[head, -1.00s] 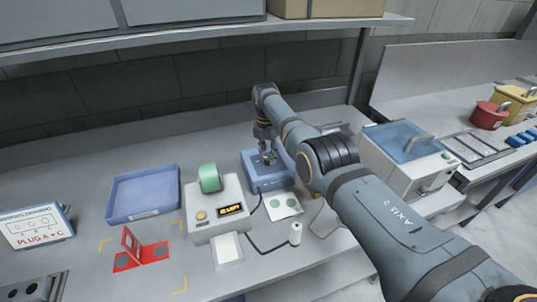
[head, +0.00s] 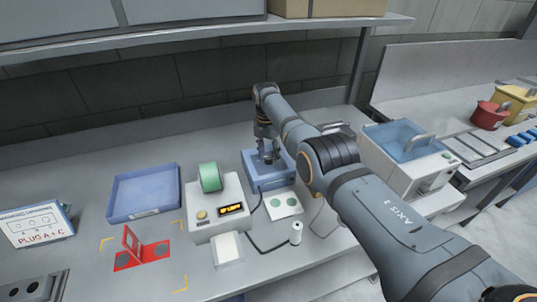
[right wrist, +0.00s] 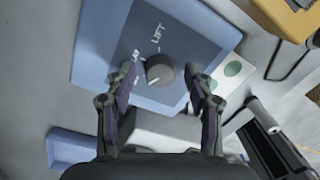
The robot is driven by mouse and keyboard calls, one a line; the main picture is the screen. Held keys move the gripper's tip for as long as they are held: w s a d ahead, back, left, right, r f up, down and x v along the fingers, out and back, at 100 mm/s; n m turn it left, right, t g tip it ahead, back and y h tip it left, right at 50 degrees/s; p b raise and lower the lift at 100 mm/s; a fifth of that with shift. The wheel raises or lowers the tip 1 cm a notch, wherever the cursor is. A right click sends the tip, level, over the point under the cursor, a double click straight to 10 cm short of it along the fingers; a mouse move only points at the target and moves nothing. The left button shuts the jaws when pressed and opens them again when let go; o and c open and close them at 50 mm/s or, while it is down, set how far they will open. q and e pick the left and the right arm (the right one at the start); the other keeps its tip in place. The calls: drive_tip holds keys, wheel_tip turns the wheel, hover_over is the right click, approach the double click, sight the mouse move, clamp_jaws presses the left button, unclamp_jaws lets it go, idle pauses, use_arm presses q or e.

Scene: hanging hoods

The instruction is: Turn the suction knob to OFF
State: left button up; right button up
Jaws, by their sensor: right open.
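The suction knob (right wrist: 160,70) is a dark round dial on a blue box (right wrist: 100,45). In the right wrist view the word LIFT is printed above the knob, and a second label at its left is partly hidden by a finger. A white line shows on the knob's lower left edge. My right gripper (right wrist: 164,84) is open, with one finger at each side of the knob and a visible gap at the right. In the head view my right gripper (head: 267,156) reaches down over the blue box (head: 275,184) and hides the knob. My left gripper is out of view.
A white device with a green roll (head: 210,177) and small display stands left of the blue box. A blue tray (head: 143,213) and a red stand (head: 156,252) lie further left. A card with green dots (head: 284,215) and a white spool (head: 296,241) lie in front.

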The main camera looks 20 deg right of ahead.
sight(268, 156)
wheel_tip(268, 156, up, 7)
drive_tip(key=shift+w+a+r, duration=0.1)
drive_tip(key=shift+w+r, duration=0.05)
drive_tip(key=shift+r, duration=0.05)
